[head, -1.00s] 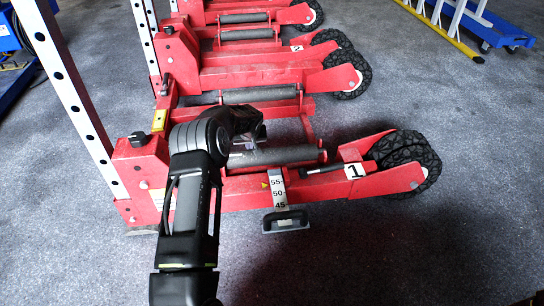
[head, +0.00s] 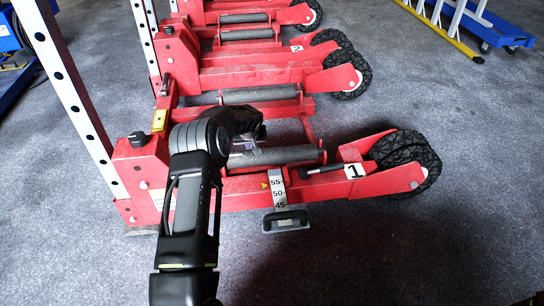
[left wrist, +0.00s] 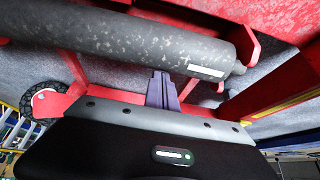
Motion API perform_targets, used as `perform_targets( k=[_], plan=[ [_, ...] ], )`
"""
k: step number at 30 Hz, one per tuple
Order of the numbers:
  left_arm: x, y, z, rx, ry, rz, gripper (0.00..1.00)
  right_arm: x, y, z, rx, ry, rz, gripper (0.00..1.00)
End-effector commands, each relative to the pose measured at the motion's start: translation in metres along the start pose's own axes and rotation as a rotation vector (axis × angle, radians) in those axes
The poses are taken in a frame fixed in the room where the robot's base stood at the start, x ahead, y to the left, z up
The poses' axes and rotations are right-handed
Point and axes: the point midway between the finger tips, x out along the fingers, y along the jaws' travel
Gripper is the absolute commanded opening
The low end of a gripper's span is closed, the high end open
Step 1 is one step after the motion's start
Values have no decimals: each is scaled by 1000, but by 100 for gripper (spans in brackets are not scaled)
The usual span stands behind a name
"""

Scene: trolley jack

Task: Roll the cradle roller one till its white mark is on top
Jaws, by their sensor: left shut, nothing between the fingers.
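Cradle roller one (head: 290,155) is a dark grey cylinder lying across the red jack marked 1 (head: 355,171). It fills the upper part of the left wrist view (left wrist: 120,38). Its white mark (left wrist: 206,71) is a short strip near the roller's right end there, on the side facing my fingers. My left gripper (head: 250,139) is at the roller's left part, which my arm partly hides in the head view. In the left wrist view the fingers (left wrist: 161,88) are shut and empty, with their tips at the roller's edge. I cannot tell whether they touch. My right gripper is out of view.
A second roller (head: 260,94) lies behind on the same red frame. Jack 2 (head: 270,75) stands further back. A scale plate (head: 278,190) with a handle (head: 286,221) is in front. Black wheels (head: 408,158) are at the right. The floor in front is clear.

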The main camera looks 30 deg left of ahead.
Motion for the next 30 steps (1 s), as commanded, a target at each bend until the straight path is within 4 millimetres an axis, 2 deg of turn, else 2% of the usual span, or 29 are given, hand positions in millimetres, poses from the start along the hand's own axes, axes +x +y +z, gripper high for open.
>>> perform_targets(
  k=[1,30],
  plan=[
    [7,1,16,3,-31,-5,0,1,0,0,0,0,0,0],
    [13,1,19,2,-32,-5,0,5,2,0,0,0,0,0]
  ],
)
